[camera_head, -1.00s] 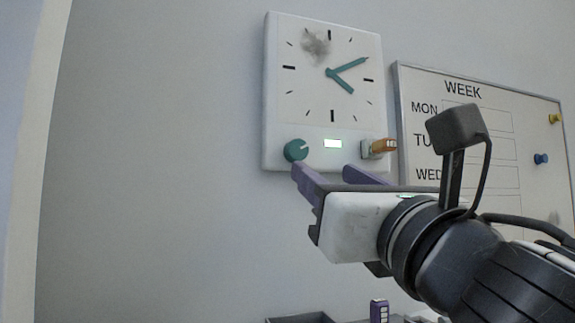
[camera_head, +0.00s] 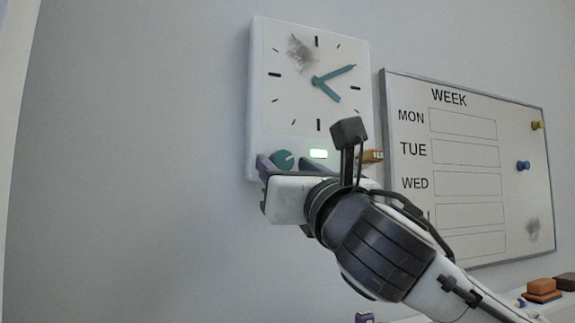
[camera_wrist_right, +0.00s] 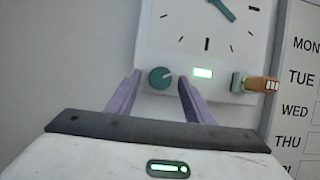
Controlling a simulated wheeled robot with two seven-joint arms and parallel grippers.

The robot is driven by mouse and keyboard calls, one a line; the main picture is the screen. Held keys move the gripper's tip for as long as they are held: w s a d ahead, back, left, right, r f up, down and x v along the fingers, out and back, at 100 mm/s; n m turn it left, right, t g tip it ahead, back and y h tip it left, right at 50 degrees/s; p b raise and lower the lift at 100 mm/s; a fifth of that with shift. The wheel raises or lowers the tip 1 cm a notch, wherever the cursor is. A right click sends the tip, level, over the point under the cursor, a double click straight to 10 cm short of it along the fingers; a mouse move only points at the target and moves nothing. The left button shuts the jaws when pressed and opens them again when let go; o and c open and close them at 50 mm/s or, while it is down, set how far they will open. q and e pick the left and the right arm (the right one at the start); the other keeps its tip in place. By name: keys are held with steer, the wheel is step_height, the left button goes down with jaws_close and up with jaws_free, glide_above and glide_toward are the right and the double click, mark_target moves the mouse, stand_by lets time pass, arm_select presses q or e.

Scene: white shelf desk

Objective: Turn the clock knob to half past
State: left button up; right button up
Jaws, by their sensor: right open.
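The white wall clock (camera_head: 285,100) has green hands, the short one pointing lower right and the long one upper right. Its round green knob (camera_head: 282,160) sits at the clock's lower left and also shows in the right wrist view (camera_wrist_right: 160,77). My right gripper (camera_head: 280,164) is at the knob, open. In the right wrist view its two purple fingers (camera_wrist_right: 158,85) stand on either side of the knob, with gaps showing between them and it. The knob's lower part is hidden by the gripper in the head view. My left gripper is not in view.
A small lit display (camera_head: 319,154) is right of the knob. An orange-brown plug-like part (camera_head: 373,156) sticks out at the clock's lower right. A whiteboard (camera_head: 465,160) headed WEEK hangs to the right. Brown blocks (camera_head: 541,288) lie at lower right. The wall at left is bare.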

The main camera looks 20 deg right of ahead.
steer(key=shift+c, duration=0.8)
steer(key=c, duration=0.9)
steer(key=shift+m, duration=0.3)
